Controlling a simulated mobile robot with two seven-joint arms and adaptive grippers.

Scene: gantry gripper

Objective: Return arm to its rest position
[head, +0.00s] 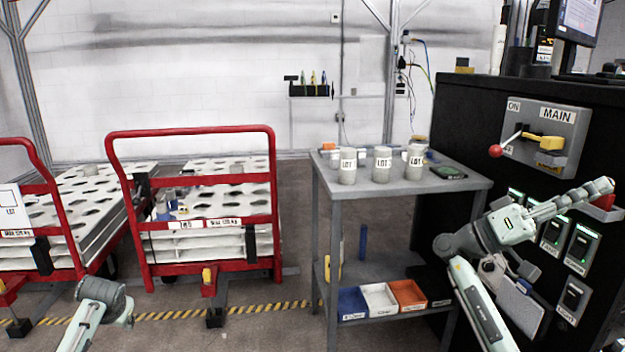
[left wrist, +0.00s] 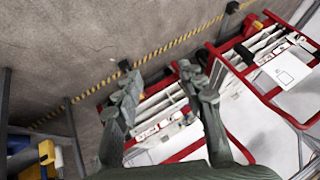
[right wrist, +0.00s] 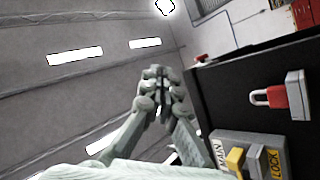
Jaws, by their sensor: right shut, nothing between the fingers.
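My right arm is raised at the right of the head view, in front of the black control cabinet (head: 462,105). Its gripper (head: 606,188) points right and is shut and empty, in front of the panel below the MAIN switch box (head: 562,116). The shut fingers (right wrist: 160,80) also show in the right wrist view, beside the cabinet. My left forearm is low at the bottom left of the head view. Its gripper (left wrist: 157,75) shows in the left wrist view with fingers apart and nothing between them, above the floor and red carts.
The grey table (head: 462,185) holds several LOT cylinders (head: 382,163), with bins (head: 380,299) on its lower shelf. Red-framed carts (head: 190,131) stand at the left. A red padlock (right wrist: 278,97) is on the cabinet. Floor between cart and table is clear.

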